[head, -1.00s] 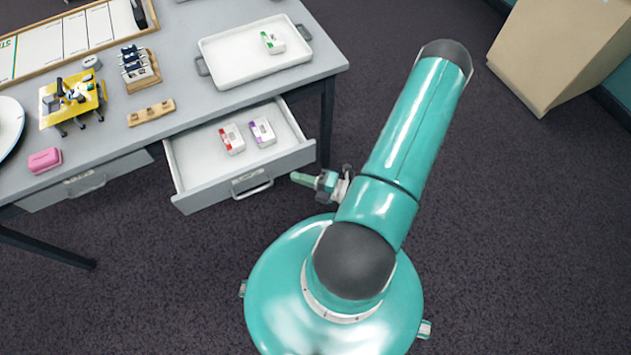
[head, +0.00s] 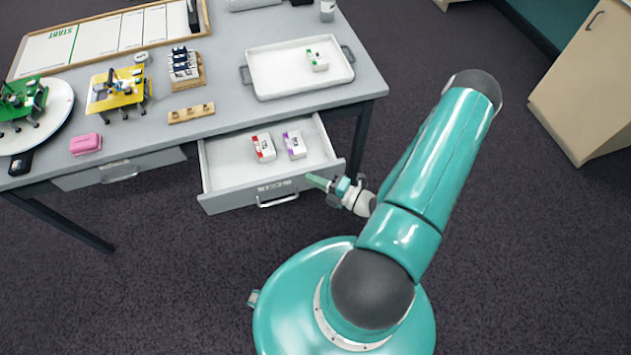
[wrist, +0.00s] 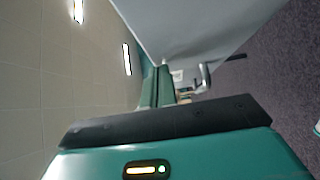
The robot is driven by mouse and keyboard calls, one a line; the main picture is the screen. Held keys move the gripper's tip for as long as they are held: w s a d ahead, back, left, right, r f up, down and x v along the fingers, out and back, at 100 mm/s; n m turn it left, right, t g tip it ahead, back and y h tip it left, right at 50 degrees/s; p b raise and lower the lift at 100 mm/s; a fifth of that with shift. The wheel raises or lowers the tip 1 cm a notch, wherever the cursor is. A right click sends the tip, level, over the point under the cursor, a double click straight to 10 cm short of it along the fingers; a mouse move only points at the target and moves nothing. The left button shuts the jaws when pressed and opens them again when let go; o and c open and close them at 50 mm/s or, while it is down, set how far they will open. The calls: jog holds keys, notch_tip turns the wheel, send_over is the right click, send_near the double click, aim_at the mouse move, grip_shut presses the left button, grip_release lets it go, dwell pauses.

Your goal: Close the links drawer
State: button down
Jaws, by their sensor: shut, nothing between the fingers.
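The open drawer (head: 225,201) hangs pulled out from under the grey table, with a label and a metal handle (head: 278,200) on its front. A red-and-white box (head: 264,148) and a purple-and-white box (head: 295,145) lie inside it. My gripper (head: 314,181) is shut and empty, close to the right end of the drawer front; I cannot tell whether it touches. In the wrist view the shut green fingers (wrist: 157,88) point towards a pale grey panel with a metal handle (wrist: 205,77).
A second drawer (head: 120,171) at the left is shut. On the table (head: 225,112) are a white tray (head: 285,88) with a green-and-white box, a yellow stand, a wooden rack, a pink block and a planning board. A beige cabinet (head: 590,90) stands at the right.

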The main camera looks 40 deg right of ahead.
jog(key=w+d, duration=0.2)
jog(key=w, duration=0.4)
jog(key=w+d, duration=0.2)
jog(key=w, duration=0.4)
jog(key=w+d, duration=0.1)
jog(key=w, duration=0.5)
jog(key=shift+d, duration=0.4)
jog(key=shift+s, duration=0.1)
